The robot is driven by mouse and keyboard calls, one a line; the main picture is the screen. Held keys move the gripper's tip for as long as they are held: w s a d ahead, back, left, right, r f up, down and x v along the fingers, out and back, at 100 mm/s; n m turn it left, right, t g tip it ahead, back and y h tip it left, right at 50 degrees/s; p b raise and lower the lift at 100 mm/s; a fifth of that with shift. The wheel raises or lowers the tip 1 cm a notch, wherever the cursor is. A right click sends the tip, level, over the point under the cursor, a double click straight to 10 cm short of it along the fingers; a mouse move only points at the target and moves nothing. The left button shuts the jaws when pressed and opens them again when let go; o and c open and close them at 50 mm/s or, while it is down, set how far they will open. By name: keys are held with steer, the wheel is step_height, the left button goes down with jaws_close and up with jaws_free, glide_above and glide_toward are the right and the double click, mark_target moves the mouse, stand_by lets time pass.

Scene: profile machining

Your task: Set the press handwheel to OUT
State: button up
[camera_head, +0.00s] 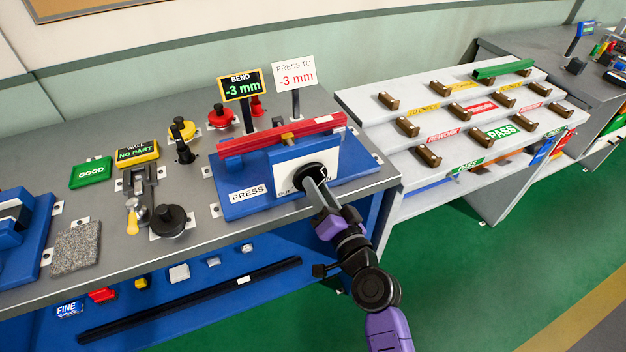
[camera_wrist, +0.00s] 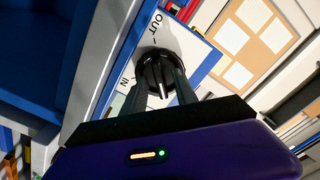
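The press handwheel (camera_wrist: 158,66) is a round black knob on the white front plate of the blue press (camera_head: 232,207). In the wrist view, OUT is printed above it and IN at its lower left. A white pointer mark on the wheel points downward in that view, away from OUT. My gripper (camera_wrist: 163,86) is at the wheel, with its two fingers spread on either side of the wheel's middle. I cannot tell whether they touch it. In the head view my gripper (camera_head: 312,180) partly hides the wheel (camera_head: 317,171) and the printed labels.
A red profile (camera_head: 280,134) lies across the press top. Signs behind it read BEND -3 mm (camera_head: 241,86) and PRESS TO -3 mm (camera_head: 295,73). A gauge, black knob and green GOOD block (camera_head: 91,172) stand left. A stepped rack (camera_head: 430,115) is at right.

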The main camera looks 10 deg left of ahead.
steer(key=shift+c, duration=0.2)
jaws_close()
steer(key=shift+f, duration=0.1)
steer(key=shift+n+b, duration=1.95)
steer(key=shift+n, duration=0.35)
